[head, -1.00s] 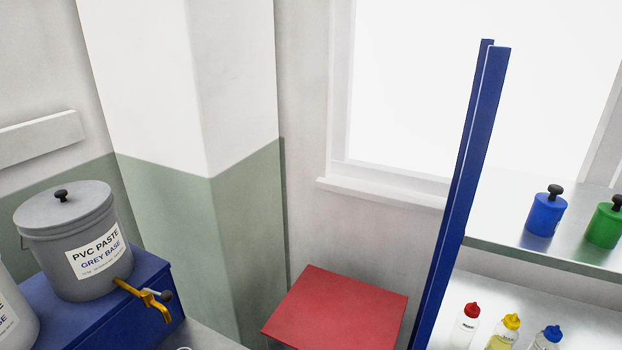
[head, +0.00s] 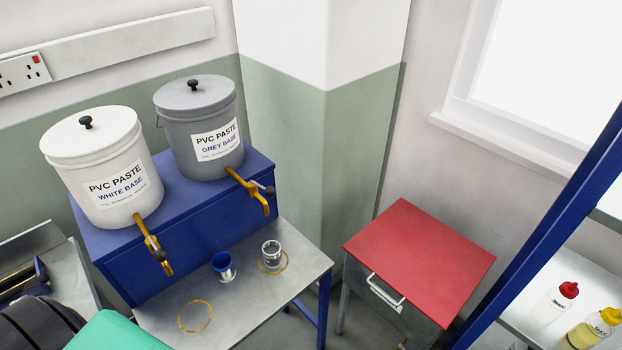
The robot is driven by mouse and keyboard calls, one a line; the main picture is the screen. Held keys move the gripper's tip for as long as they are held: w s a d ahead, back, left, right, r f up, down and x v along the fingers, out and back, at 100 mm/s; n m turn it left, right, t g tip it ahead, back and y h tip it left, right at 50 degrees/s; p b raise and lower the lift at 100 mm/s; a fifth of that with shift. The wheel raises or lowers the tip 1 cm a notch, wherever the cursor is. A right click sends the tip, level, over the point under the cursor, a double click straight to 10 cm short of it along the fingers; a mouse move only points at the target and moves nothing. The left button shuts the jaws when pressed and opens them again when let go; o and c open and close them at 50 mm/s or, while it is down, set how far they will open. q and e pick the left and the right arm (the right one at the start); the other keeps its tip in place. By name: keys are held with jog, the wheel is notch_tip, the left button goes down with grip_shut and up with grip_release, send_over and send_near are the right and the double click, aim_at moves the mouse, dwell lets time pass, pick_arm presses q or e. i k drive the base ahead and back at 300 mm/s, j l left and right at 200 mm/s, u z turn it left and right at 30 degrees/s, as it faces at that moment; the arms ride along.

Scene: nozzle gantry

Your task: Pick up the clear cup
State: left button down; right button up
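A small clear-looking cup (head: 271,251) stands upright on the metal table in the head view, near its back right. It stands within a yellow ring (head: 284,267) marked on the tabletop, below the tap of the grey bucket. A second small cup with a blue upper part (head: 223,267) stands just to its left. Neither of my grippers shows in the head view.
A white bucket (head: 118,190) and a grey bucket (head: 218,146) with yellow taps stand on a blue stand (head: 190,235) behind the cups. An empty yellow ring (head: 195,316) marks the front of the metal table (head: 250,305). A red-topped cabinet (head: 420,255) stands to the right.

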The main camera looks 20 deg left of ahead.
aim_at(271, 249)
jog(key=u, duration=1.1)
jog(key=i+l, duration=0.15)
jog(key=l, duration=0.2)
jog(key=i+l, duration=0.15)
jog(key=l, duration=0.2)
jog(key=i+l, duration=0.2)
jog(key=l, duration=0.15)
